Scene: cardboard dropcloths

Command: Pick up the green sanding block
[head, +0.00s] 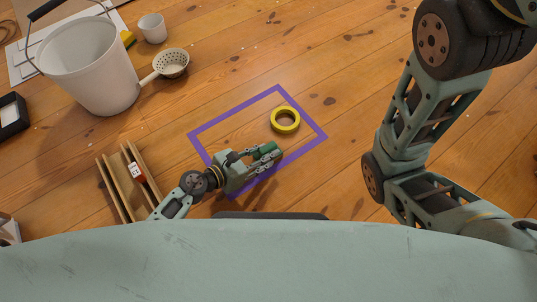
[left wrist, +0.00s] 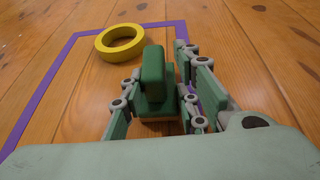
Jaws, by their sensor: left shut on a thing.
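The green sanding block (left wrist: 153,80) stands between the fingers of my left gripper in the left wrist view, with a raised grip on top and a tan strip at its base. My left gripper (head: 265,158) is shut on it, inside the purple outline near its lower edge in the head view. The block also shows in the head view (head: 265,149), partly hidden by the fingers. I cannot tell whether it is lifted off the floor. My right arm shows at the right of the head view, but its gripper is not in view.
A yellow tape ring (head: 285,120) lies inside the purple outline (head: 235,111), just beyond the block. A white bucket (head: 92,68), a strainer (head: 172,64) and a cup (head: 152,28) stand at upper left. A wooden rack (head: 115,188) is left of my left arm. The floor beyond the outline is clear.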

